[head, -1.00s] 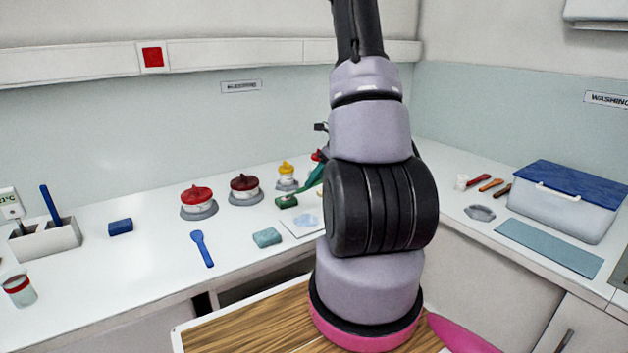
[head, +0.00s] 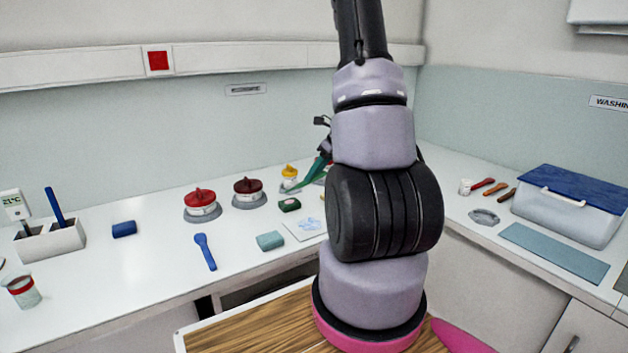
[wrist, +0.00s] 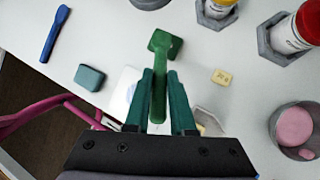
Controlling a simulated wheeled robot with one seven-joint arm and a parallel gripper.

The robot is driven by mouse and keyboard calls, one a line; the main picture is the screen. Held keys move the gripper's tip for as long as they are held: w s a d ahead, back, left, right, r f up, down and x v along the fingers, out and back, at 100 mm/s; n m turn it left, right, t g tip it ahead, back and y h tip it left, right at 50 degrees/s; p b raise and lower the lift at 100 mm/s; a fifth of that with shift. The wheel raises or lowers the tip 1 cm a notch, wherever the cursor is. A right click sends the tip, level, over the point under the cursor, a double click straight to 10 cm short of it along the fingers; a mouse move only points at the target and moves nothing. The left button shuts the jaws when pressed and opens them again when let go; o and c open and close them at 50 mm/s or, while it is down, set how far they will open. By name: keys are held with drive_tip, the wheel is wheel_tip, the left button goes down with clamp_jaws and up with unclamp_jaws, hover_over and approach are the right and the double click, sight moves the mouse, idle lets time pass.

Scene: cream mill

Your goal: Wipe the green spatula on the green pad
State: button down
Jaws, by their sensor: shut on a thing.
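My gripper (wrist: 163,82) is shut on the green spatula (wrist: 159,97), held between its two green fingers in the wrist view. The spatula points away from the wrist, and its far end overlaps the dark green pad (wrist: 158,36). I cannot tell whether they touch. In the head view the green pad (head: 289,205) lies on the counter in front of the yellow-topped jar. The green spatula (head: 305,181) slants down to the left above and behind the pad there. My arm hides most of the gripper in the head view.
A teal pad (head: 270,240), a blue spatula (head: 205,251) and a white card with a blue smear (head: 306,228) lie nearby. Red (head: 201,203), dark red (head: 248,191) and yellow-topped (head: 289,176) jars stand behind. A lidded bin (head: 568,205) stands right.

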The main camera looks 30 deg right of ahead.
drive_tip(key=shift+r, duration=1.7)
